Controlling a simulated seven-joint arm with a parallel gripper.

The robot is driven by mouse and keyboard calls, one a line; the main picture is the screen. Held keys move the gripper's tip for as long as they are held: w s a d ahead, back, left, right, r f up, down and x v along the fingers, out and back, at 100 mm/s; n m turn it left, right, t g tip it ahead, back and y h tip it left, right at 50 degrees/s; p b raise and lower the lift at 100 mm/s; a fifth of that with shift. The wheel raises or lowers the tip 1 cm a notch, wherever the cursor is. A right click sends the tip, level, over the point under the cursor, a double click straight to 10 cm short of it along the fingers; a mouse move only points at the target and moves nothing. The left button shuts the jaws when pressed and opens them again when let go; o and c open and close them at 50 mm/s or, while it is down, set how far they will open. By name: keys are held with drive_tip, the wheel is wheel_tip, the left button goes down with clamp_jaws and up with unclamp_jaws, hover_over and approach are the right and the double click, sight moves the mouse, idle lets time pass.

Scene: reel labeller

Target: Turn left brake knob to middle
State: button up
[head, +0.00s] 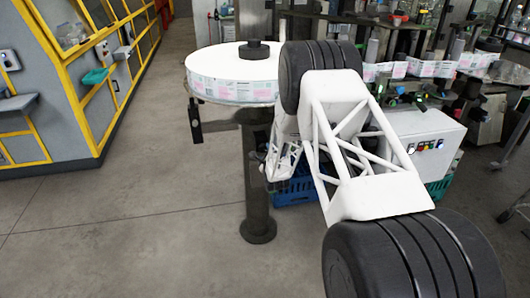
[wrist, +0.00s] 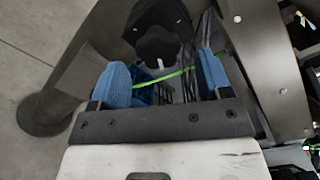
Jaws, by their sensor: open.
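A black lobed knob (wrist: 158,46) sits on a dark block in the upper middle of the wrist view, with a small white mark at its lower edge. I cannot tell from these frames whether it is the left brake knob. My gripper (wrist: 162,72) is open, its two blue finger pads apart and nothing held between them. The knob appears just beyond the pads, in line with the gap; no contact shows. In the head view my white arm hides most of the gripper and the knob.
A large white label reel (head: 232,88) sits on a round plate on a dark post (head: 257,190). A white control box (head: 425,145) with coloured buttons and a blue crate (head: 297,192) stand nearby. A thin green strip (wrist: 165,76) crosses between the pads in the wrist view. Left floor is clear.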

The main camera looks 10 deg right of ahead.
drive_tip(key=shift+s, duration=2.4)
drive_tip(key=s+a+r+n+g, duration=0.1)
drive_tip(key=s+r+n+g, duration=0.4)
drive_tip(key=r, duration=1)
drive_tip(key=s+a+r+n+g, duration=0.1)
drive_tip(key=s+r+n, duration=0.35)
drive_tip(key=s, duration=0.35)
drive_tip(key=s+a+r+n+g, duration=0.1)
drive_tip(key=s+r+n+g, duration=0.15)
drive_tip(key=s+r, duration=0.4)
drive_tip(key=s+r+n+g, duration=0.2)
drive_tip(key=s+n, duration=0.2)
drive_tip(key=s, duration=0.9)
drive_tip(key=s+a+r+n+g, duration=0.1)
drive_tip(key=s+n, duration=0.3)
drive_tip(key=s, duration=0.9)
drive_tip(key=s+a+r+n+g, duration=0.1)
drive_tip(key=s+r+n+g, duration=0.2)
drive_tip(key=s, duration=1)
drive_tip(key=shift+s+r+n+g, duration=0.35)
drive_tip(key=shift+r+n+g, duration=0.05)
drive_tip(key=shift+r+g, duration=0.1)
